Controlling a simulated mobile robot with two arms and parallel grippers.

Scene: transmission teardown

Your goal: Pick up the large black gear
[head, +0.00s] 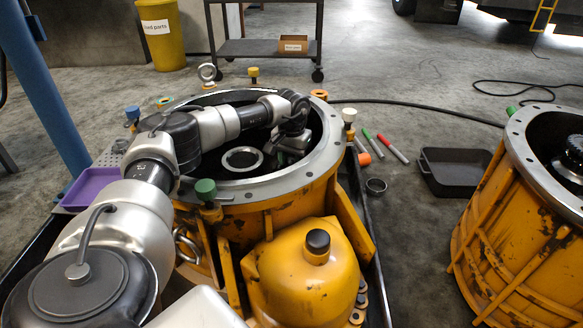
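My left arm reaches from the lower left over the rim of the yellow transmission housing (290,205) in the middle. My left gripper (290,156) points down inside the housing, near its right inner wall. Its fingers are small and dark here, so I cannot tell whether they are open or shut. A silver ring (242,159) shows inside, just left of the gripper, with dark surfaces around it. These may be the large black gear, but its outline and teeth are not clear. The arm hides part of the interior. My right gripper is not in view.
A purple tray (88,188) is left. A cart (265,47) and yellow bin (161,35) stand behind.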

